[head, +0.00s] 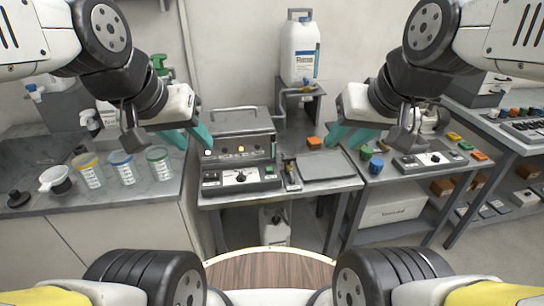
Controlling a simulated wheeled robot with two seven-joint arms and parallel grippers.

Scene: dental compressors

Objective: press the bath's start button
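The bath (238,122) looks like the grey metal box with a handled lid on the middle bench. Small lit spots show on its upper front. Its lower front panel (240,185) carries a dark knob, pale labels and a small green spot (269,170) at the right that may be a button; its marking is too small to read. My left gripper (190,138) has teal fingers spread apart, empty, in front of and left of the box's upper part. My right gripper (350,136) is also open and empty, right of the box above the grey tray.
A grey flat tray (325,166) and an orange block (314,142) lie right of the box. A white jug (300,50) stands on a raised shelf behind. Several lidded cups (122,168) stand on the left counter. A control unit (430,160) sits on the right bench.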

